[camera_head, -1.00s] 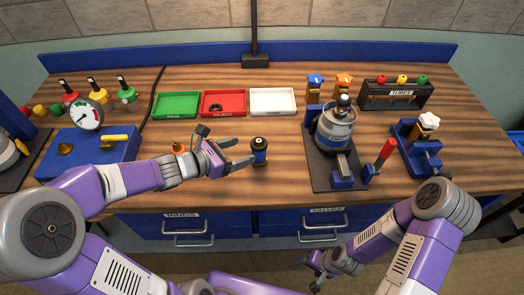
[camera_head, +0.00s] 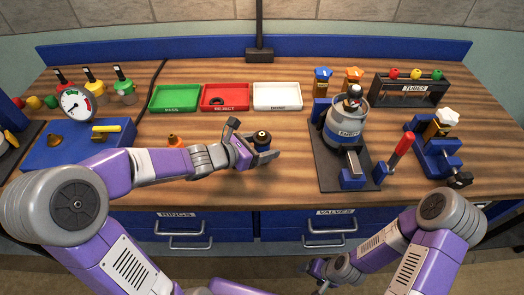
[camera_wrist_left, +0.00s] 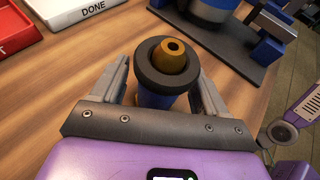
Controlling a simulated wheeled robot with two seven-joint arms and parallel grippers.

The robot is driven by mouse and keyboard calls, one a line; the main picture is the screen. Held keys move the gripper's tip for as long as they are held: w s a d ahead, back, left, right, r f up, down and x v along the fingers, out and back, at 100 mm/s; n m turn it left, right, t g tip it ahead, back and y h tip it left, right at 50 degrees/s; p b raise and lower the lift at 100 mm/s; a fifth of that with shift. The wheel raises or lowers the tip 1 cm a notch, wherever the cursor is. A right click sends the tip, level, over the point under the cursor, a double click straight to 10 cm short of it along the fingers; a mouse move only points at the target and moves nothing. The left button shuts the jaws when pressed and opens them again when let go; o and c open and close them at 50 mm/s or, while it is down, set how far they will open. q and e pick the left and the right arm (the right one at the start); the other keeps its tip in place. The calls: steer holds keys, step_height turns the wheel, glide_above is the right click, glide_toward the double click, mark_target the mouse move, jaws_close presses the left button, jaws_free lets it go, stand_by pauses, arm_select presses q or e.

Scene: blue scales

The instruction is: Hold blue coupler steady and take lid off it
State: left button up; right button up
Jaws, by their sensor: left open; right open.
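The blue coupler (camera_head: 262,138) stands upright on the bench, with a dark top in the head view. In the left wrist view the coupler (camera_wrist_left: 158,99) shows a blue body, a wide black ring and a brass centre with a hole. I cannot tell which part is its lid. My left gripper (camera_head: 262,151) is open, with one finger on each side of the coupler; the fingers hide part of its body. My right gripper (camera_head: 318,270) is open, low in front of the bench, away from the coupler.
Green (camera_head: 175,108), red (camera_head: 225,107) and white (camera_head: 277,106) trays lie behind the coupler. A grey-blue canister (camera_head: 346,112) on a dark base and a red-handled lever (camera_head: 402,147) stand to the right. A blue gauge box (camera_head: 70,157) is at left.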

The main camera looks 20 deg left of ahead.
mark_target(262, 134)
arm_select(q)
steer(key=c, duration=1.2)
steer(key=shift+r, duration=0.15)
step_height(262, 134, up, 10)
steer(key=p, duration=0.6)
steer(key=o, duration=0.6)
steer(key=shift+c, duration=0.2)
jaws_close()
